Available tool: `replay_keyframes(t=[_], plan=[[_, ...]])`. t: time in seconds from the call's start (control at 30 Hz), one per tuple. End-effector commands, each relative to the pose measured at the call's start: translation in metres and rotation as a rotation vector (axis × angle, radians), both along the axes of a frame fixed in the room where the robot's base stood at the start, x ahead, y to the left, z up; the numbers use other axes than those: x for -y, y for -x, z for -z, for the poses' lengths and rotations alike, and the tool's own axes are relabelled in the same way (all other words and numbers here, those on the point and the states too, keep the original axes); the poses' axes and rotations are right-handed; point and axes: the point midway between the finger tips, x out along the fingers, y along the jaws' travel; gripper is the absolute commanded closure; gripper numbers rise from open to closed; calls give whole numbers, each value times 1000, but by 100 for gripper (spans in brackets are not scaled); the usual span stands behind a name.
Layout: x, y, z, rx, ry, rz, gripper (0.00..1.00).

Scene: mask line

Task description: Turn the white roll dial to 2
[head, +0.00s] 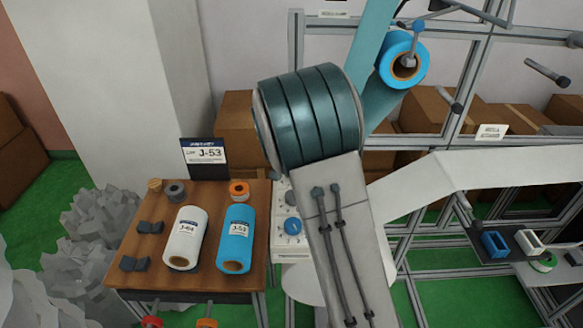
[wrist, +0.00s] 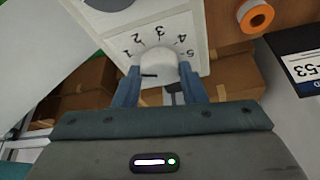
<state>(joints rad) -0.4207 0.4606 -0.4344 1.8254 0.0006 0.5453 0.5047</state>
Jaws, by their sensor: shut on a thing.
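The white dial (wrist: 157,66) sits on a white panel (wrist: 215,17) in the wrist view. Printed numbers 1 to 5 arc around its far side, with 1 at left and 5 at right. A short black mark on the dial lies at its near left part, closer to 1 than to the other numbers. My gripper (wrist: 159,70) is shut on the dial, one blue-grey finger on each side. In the head view my arm covers part of the panel (head: 280,256) and hides my gripper. A blue dial (head: 292,226) shows on the panel there.
A wooden table (head: 160,276) left of the panel holds a white roll (head: 186,238), a blue roll (head: 236,239) and small parts. A J-53 sign (head: 205,155) stands behind it. Metal framing and a white sheet (head: 480,175) are at right.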

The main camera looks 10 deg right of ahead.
Motion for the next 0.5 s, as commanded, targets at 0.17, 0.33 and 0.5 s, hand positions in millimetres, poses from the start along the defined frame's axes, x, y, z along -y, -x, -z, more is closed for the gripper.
replay_keyframes(t=[0.17,0.33,0.5], plan=[[-3,-1,0,1,2,164,85],[-4,-2,0,1,3,324,85],[-4,-3,0,1,1,472,85]])
